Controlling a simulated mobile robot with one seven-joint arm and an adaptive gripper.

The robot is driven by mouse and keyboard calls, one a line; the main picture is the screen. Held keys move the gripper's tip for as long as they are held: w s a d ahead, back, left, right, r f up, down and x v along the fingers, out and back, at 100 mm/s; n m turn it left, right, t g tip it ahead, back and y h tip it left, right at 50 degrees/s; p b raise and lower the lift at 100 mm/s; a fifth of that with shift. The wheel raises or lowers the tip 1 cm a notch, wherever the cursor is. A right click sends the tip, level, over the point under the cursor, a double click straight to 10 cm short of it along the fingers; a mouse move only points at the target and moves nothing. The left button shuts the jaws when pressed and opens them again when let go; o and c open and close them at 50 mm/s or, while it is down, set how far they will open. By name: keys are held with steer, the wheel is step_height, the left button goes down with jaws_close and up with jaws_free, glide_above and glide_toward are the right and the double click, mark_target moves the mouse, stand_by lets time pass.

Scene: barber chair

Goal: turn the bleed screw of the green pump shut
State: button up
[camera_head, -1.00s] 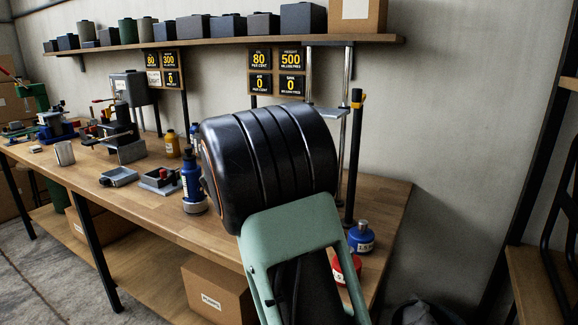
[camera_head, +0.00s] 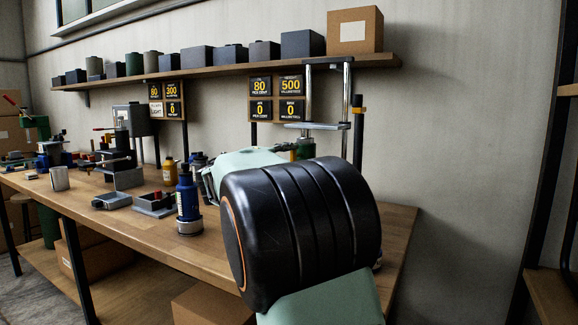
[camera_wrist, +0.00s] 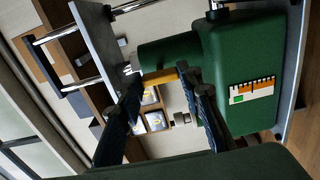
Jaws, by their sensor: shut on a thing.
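The green pump (camera_wrist: 238,75) fills the right of the wrist view, with a gauge label with a white, orange and green face on its side. In the head view only a little of the green pump (camera_head: 305,148) shows behind my arm.
A grey plate on chrome posts (camera_head: 347,100) stands by the pump. A blue bottle (camera_head: 188,205) and small grey trays (camera_head: 112,201) stand left on the wooden bench (camera_head: 150,235). A shelf (camera_head: 230,72) with several dark boxes runs above. Sign panels (camera_head: 290,97) hang behind.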

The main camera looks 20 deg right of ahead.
stand_by(0.3)
steer(key=o, duration=1.2)
steer(key=shift+c, duration=0.2)
steer(key=v, duration=1.2)
steer(key=shift+s, duration=0.1)
